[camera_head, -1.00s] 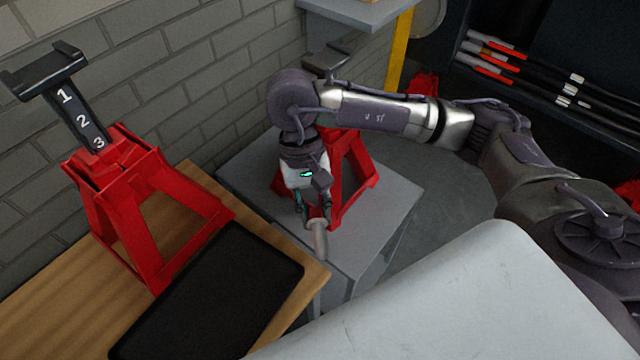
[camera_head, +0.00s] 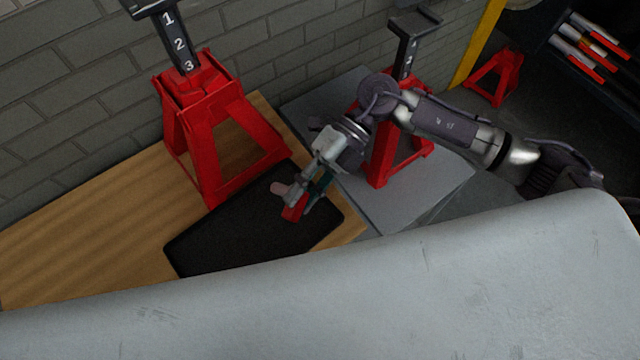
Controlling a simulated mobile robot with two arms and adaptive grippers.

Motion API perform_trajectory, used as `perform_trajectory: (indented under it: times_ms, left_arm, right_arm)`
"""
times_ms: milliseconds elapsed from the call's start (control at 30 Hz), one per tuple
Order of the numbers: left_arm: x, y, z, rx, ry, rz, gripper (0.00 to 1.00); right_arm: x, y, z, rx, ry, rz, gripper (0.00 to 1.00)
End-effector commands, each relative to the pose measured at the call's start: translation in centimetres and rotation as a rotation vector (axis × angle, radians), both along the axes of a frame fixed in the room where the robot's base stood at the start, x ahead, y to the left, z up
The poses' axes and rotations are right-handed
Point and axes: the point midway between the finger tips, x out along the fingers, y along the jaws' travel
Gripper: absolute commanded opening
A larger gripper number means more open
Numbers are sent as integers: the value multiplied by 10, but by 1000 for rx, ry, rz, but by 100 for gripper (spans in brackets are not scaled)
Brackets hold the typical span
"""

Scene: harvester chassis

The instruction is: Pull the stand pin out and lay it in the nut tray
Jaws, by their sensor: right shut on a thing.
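The stand pin (camera_head: 280,188) is in my right gripper (camera_head: 303,196). Its pale, rounded end sticks out to the left, and a red piece shows by the fingertips below it. The gripper is shut on the pin and hangs over the right part of the black nut tray (camera_head: 225,243). I cannot tell how high above the tray the pin is. The tray lies flat on the wooden bench top and looks empty. A red jack stand (camera_head: 381,165) on the grey table is behind my right arm, partly hidden by it. My left gripper is not in view.
A larger-looking red stand (camera_head: 204,135) with a numbered post stands on the wooden top (camera_head: 100,235), just behind the tray. A pale grey surface (camera_head: 330,295) fills the foreground and edges the tray's near side. A brick wall runs behind. The wooden top is clear at left.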

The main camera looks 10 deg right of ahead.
Motion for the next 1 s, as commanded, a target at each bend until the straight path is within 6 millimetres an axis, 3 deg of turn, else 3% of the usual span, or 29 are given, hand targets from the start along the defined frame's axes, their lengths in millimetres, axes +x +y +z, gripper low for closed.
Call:
perform_trajectory:
  times_ms: [100, 333, 667, 1000]
  left_arm:
    - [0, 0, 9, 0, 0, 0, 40]
    - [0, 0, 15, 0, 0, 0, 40]
    - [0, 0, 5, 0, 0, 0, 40]
    - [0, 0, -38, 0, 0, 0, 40]
  right_arm:
    - [1, 6, 5, 75, 93, -226, 0]
    - [9, 12, 8, 187, 166, -473, 0]
    - [13, 13, -3, 218, 175, -528, 0]
    - [13, 13, -44, 218, 173, -526, 0]
